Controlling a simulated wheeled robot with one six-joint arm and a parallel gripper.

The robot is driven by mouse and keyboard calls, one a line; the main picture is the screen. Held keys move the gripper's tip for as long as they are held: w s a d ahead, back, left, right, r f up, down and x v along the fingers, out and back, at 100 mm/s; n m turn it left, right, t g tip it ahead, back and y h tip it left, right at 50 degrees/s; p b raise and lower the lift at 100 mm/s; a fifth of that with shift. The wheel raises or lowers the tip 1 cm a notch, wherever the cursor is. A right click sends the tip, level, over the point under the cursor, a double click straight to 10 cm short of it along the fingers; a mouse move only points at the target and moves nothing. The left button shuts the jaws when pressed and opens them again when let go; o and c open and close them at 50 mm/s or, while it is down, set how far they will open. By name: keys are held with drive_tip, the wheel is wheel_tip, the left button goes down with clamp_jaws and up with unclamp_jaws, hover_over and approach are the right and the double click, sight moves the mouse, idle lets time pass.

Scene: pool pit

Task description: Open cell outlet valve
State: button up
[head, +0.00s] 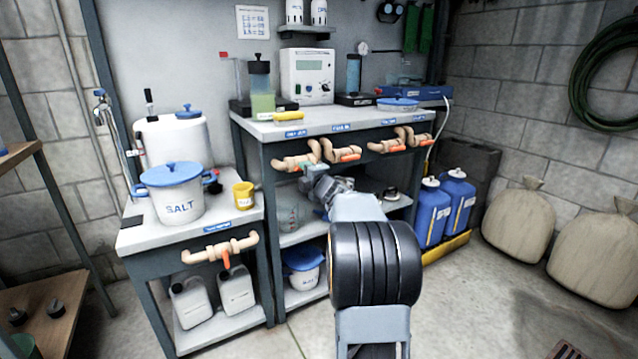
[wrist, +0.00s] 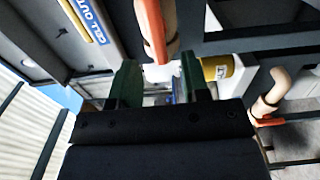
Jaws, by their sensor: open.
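The cell outlet valve is a tan pipe with an orange-red lever (wrist: 152,35) under the bench's front edge. Beside it in the wrist view is a blue label reading "CELL OUT" (wrist: 88,20), cut off. In the head view this appears to be the leftmost valve (head: 293,163) of the upper row. My gripper (head: 312,176) is just below that valve, partly hidden by my arm. In the wrist view my gripper (wrist: 160,78) is open, its green fingers apart with the lever's end reaching toward the gap between them. I cannot tell whether they touch.
Another valve (head: 343,152) sits close to the right. The lower left bench carries a SALT bucket (head: 174,190), a yellow cup (head: 243,195) and a front valve (head: 220,250). Blue canisters (head: 432,212) stand right of the bench. The floor at front right is mostly clear.

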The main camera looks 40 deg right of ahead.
drive_tip(key=s+a+p, duration=0.1)
drive_tip(key=s+p, duration=0.1)
drive_tip(key=s, duration=0.9)
drive_tip(key=shift+a, duration=0.25)
drive_tip(key=s+a+r+m+g+h+p, duration=0.1)
drive_tip(key=a+r+m+g+p, duration=0.3)
drive_tip(key=r+p, duration=0.45)
drive_tip(key=s+a+r+m+g+h+p, duration=0.1)
drive_tip(key=a+r+m+h+p, duration=0.1)
drive_tip(key=a+r+m+p, duration=0.6)
drive_tip(key=s+a+r+m+g+y+p, duration=0.2)
drive_tip(key=s+a+p, duration=0.5)
drive_tip(key=p, duration=0.4)
drive_tip(key=s+a+r+m+g+y+p, duration=0.2)
drive_tip(key=s+a+r+g+y+p, duration=0.1)
drive_tip(key=s+a+r+g+p, duration=0.4)
drive_tip(key=s+a+p, duration=0.1)
drive_tip(key=s+p, duration=0.2)
drive_tip(key=p, duration=0.2)
drive_tip(key=shift+a+m+y, duration=0.25)
drive_tip(key=shift+m+y, duration=0.05)
drive_tip(key=shift+y, duration=0.1)
drive_tip(key=shift+s, duration=0.1)
